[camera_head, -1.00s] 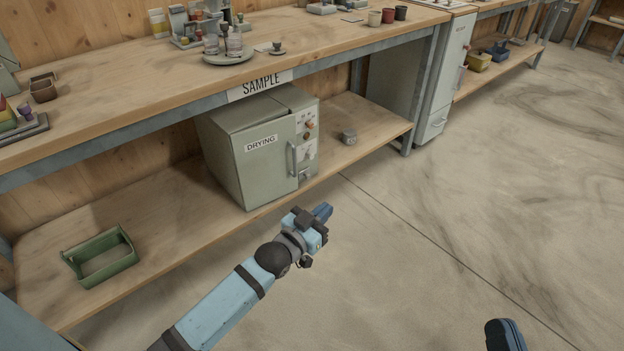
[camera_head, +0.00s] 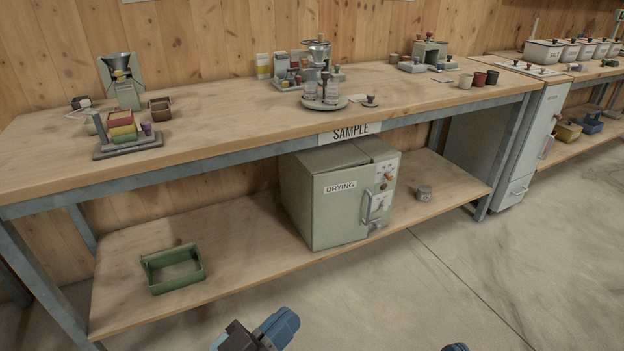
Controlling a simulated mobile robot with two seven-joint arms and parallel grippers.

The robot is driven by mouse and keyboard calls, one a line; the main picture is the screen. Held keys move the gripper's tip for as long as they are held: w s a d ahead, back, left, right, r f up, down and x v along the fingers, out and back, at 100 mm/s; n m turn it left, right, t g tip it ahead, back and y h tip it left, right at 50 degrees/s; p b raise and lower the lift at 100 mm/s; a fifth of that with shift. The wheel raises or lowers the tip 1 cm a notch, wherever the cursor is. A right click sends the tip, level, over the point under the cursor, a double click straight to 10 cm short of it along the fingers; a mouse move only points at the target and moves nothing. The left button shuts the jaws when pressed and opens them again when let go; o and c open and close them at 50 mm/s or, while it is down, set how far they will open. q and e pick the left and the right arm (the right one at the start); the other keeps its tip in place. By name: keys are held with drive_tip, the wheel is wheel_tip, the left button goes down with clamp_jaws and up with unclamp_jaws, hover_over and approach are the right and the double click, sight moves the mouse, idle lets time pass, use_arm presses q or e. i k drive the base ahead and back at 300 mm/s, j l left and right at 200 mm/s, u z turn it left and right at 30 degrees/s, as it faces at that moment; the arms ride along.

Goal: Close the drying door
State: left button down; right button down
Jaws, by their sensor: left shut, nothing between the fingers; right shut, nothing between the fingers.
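The drying oven stands on the lower shelf under the bench. Its pale green drying door (camera_head: 340,215) faces me, with a "DRYING" label and an upright handle (camera_head: 366,208) near its right edge. The door lies close to the oven body; I cannot tell whether a small gap is left. My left gripper (camera_head: 281,324) is shut and empty at the bottom edge, in front of and below the oven, apart from the door. My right gripper (camera_head: 455,347) is shut; only its tip shows at the bottom edge, further right.
The bench top (camera_head: 230,128) overhangs the oven and carries lab items. A tall pale cabinet (camera_head: 525,150) stands at right. The floor in front is clear.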

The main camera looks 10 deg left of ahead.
sight(342, 200)
drive_tip(key=i+l+u, duration=0.15)
drive_tip(key=u, duration=0.15)
drive_tip(key=i+l+u, duration=0.15)
drive_tip(key=l+u, duration=0.15)
drive_tip(key=i+l+u, duration=0.1)
drive_tip(key=l+u, duration=0.2)
drive_tip(key=l, duration=0.15)
drive_tip(key=i+l+u, duration=0.2)
drive_tip(key=l, duration=0.3)
drive_tip(key=l+u, duration=0.2)
drive_tip(key=l, duration=0.35)
drive_tip(key=l+u, duration=0.2)
drive_tip(key=l, duration=2)
drive_tip(key=i+l, duration=0.2)
drive_tip(key=l, duration=0.15)
drive_tip(key=i+l, duration=0.2)
drive_tip(key=l, duration=0.2)
drive_tip(key=i+l, duration=0.2)
drive_tip(key=l, duration=0.15)
